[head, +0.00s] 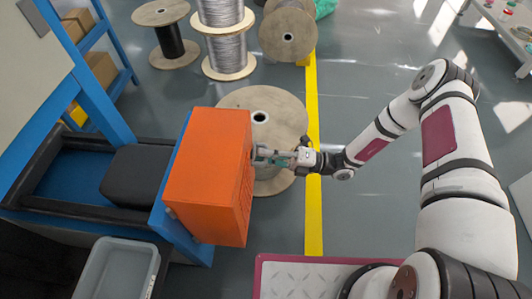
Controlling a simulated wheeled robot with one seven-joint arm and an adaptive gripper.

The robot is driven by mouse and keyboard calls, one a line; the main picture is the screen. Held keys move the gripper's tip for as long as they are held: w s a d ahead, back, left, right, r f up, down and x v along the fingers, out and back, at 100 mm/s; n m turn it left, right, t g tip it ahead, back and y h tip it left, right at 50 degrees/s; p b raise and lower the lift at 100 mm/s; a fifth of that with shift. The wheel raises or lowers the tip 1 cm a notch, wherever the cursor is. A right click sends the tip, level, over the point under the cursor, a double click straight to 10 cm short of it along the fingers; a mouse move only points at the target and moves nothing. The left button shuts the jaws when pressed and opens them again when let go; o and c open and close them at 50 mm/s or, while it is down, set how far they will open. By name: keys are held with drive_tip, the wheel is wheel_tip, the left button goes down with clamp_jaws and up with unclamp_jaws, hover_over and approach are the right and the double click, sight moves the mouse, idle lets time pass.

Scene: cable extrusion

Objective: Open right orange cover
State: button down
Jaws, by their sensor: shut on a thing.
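The orange cover (205,175) is a large box-shaped panel on the blue frame, left of centre in the head view. Its right side faces my arm and bears small slots low down. My gripper (262,156) is at the upper part of that right side, with its fingertips at the cover's edge. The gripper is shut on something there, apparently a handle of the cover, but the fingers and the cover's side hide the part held. I cannot tell any gap around the cover.
A wooden cable spool (285,112) stands just behind my gripper. More spools (225,40) stand at the back. A grey bin (117,270) is at the lower left, beside the blue frame (100,100). A yellow floor line (313,215) runs past; the grey floor to its right is clear.

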drive_tip(key=shift+w+d+r+m+t, duration=0.1)
drive_tip(key=shift+w+m+t, duration=0.25)
drive_tip(key=shift+m, duration=0.45)
drive_tip(key=shift+s+d, duration=0.1)
drive_tip(key=s+d+m+t+p, duration=0.2)
drive_tip(key=s+d+t+p, duration=0.2)
drive_tip(key=s+d, duration=0.3)
drive_tip(key=s, duration=0.4)
drive_tip(key=shift+d+m+h, duration=0.15)
drive_tip(key=shift+m+h, duration=0.15)
drive_tip(key=c, duration=1.6)
unclamp_jaws()
drive_tip(key=shift+c, duration=0.2)
